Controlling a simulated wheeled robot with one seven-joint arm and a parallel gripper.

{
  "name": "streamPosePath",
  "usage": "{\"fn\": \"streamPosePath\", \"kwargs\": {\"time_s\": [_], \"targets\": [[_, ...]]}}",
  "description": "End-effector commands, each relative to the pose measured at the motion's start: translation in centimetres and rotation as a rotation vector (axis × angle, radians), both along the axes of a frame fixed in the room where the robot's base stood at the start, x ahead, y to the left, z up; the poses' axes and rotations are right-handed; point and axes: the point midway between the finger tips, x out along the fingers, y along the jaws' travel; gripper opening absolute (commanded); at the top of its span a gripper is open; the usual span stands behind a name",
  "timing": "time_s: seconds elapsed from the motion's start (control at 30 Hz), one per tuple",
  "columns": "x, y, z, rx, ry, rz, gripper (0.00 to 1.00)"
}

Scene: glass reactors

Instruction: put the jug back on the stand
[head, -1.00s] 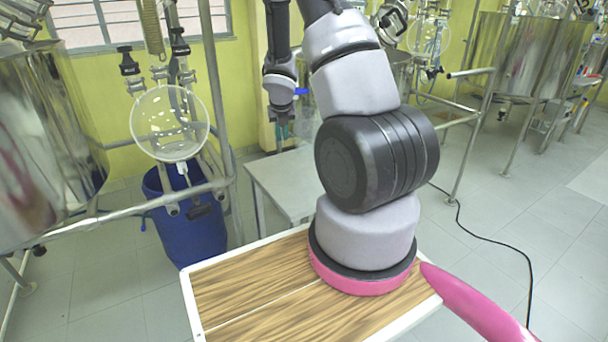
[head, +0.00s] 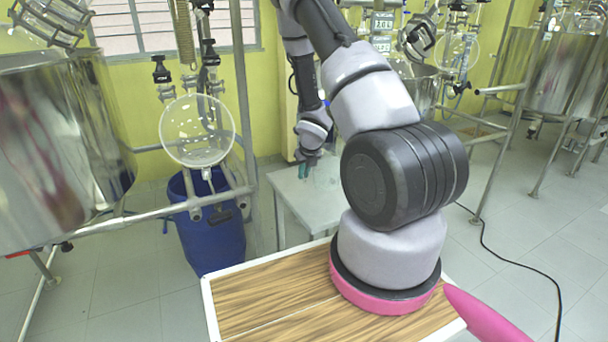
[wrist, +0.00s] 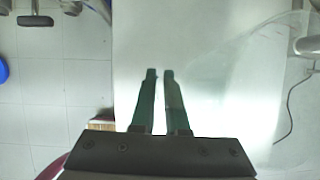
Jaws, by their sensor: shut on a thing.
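The jug (head: 327,172) is clear and hard to make out beside my gripper (head: 302,172) in the head view. In the wrist view its faint outline (wrist: 250,65) shows to the right of the fingers. My gripper (wrist: 160,78) has its green fingers close together, shut on the jug, apparently at a thin part such as its handle; the grip itself is not clear. The pale grey low table (head: 312,207), seemingly the stand, is below; it also fills the middle of the wrist view (wrist: 135,45). I cannot tell whether the jug touches it.
A blue drum (head: 210,230) stands left of the table, under a round glass vessel (head: 197,130) on a pipe frame. A steel reactor (head: 55,150) is at the left, others are at the right. A black cable (head: 520,262) crosses the floor at right.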

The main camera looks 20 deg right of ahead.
Motion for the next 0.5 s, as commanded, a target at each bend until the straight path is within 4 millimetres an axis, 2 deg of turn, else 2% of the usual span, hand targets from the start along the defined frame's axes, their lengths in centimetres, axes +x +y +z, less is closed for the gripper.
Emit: {"fn": "streamPosePath", "kwargs": {"time_s": [0.37, 0.4, 0.43, 0.5], "targets": [[0.04, 0.04, -0.50, -0.001, -0.001, 0.002, 0.00], [0.05, 0.04, -0.45, 0.001, -0.001, 0.001, 0.27], [0.05, 0.04, -0.44, 0.001, -0.001, 0.001, 0.39], [0.04, 0.03, -0.44, 0.000, -0.001, 0.001, 0.42]]}}
